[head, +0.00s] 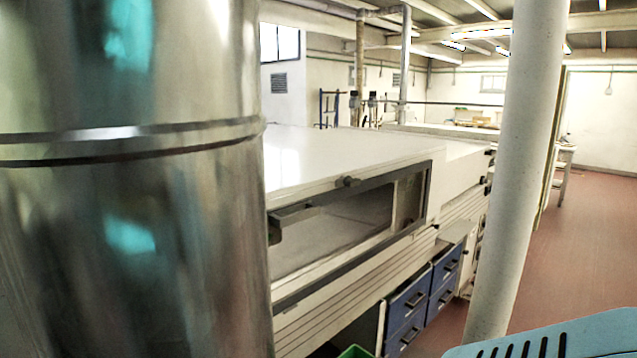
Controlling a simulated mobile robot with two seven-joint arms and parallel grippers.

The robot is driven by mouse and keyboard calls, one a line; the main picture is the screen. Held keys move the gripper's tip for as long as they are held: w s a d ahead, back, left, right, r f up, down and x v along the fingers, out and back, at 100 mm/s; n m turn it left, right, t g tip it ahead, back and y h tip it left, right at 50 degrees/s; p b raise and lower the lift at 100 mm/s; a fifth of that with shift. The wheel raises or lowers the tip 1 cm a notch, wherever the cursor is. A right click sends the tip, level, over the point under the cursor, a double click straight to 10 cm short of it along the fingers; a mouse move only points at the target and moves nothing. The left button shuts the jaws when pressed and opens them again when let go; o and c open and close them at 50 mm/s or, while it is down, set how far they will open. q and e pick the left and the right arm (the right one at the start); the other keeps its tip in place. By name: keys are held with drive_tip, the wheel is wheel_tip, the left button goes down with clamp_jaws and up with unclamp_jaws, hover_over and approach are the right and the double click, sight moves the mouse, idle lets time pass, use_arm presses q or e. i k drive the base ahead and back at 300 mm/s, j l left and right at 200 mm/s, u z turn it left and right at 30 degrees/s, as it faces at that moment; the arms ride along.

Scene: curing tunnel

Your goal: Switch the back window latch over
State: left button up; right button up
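A long white cabinet (340,150) with a dark-framed window (345,225) in its side fills the middle of the head view. A small dark knob or latch (347,182) sits on the window's upper frame. Another dark fitting (274,230) shows at the window's left end, partly cut off by the metal cylinder. More small dark fittings (488,180) sit at the cabinet's far right end. I cannot tell which of these is the back window latch, or how it is set. Neither gripper is in view.
A large shiny metal cylinder (130,230) blocks the left side, close to me. A pale round post (520,140) stands right of the cabinet. Blue drawers (408,315) sit below it. A light-blue slotted object (590,335) is at bottom right. Red floor (585,250) lies open on the right.

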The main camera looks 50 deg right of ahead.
sight(348, 181)
drive_tip(key=k+j, duration=0.2)
drive_tip(key=k, duration=0.25)
drive_tip(key=z, duration=1.65)
